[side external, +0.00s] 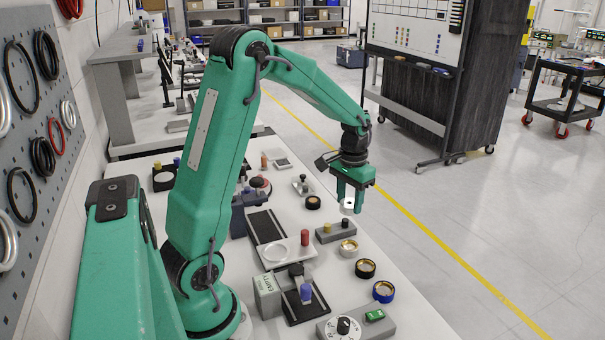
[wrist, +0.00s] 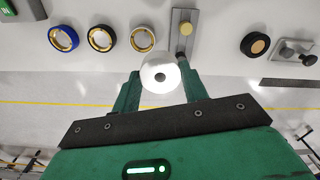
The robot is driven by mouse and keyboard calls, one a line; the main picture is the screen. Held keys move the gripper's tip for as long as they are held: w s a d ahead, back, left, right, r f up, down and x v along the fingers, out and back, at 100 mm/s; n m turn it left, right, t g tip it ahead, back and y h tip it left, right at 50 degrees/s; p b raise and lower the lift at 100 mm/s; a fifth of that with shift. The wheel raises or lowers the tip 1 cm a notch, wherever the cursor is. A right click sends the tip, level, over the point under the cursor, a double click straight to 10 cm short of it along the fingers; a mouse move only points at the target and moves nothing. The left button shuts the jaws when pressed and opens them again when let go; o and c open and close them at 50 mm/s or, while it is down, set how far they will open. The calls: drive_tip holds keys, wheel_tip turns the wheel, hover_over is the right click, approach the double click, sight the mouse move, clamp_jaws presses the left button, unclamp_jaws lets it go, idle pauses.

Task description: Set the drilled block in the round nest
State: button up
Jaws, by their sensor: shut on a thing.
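My gripper (side external: 352,198) is shut on a white round block (side external: 347,208) with a dark central hole, near the table's right edge. In the wrist view the block (wrist: 158,76) sits between the two green fingers, its drilled face towards the camera. It appears held above the table. Several round ring-shaped holders stand on the table: a pale brass one (side external: 349,247), a black one with a gold inside (side external: 365,268) and a blue one with a gold inside (side external: 383,291). I cannot tell which is the round nest.
A grey bar (side external: 335,231) with yellow and dark knobs stands beside the pale brass ring. A black ring with a brown centre (side external: 313,202) lies further back. A white tray (side external: 287,251) with a red peg and a dial box (side external: 343,326) are nearby.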

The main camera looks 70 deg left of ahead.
drive_tip(key=shift+s, duration=0.1)
drive_tip(key=s+a+f, duration=0.1)
drive_tip(key=s+a, duration=0.2)
drive_tip(key=s, duration=0.7)
approach(275, 253)
drive_tip(key=shift+w+a+f, duration=0.1)
drive_tip(key=shift+w, duration=0.4)
drive_tip(key=shift+s+f, duration=0.15)
drive_tip(key=shift+s, duration=0.3)
drive_tip(key=shift+f, duration=0.1)
drive_tip(key=shift+f, duration=1.8)
drive_tip(key=shift+f, duration=0.9)
idle(0.6)
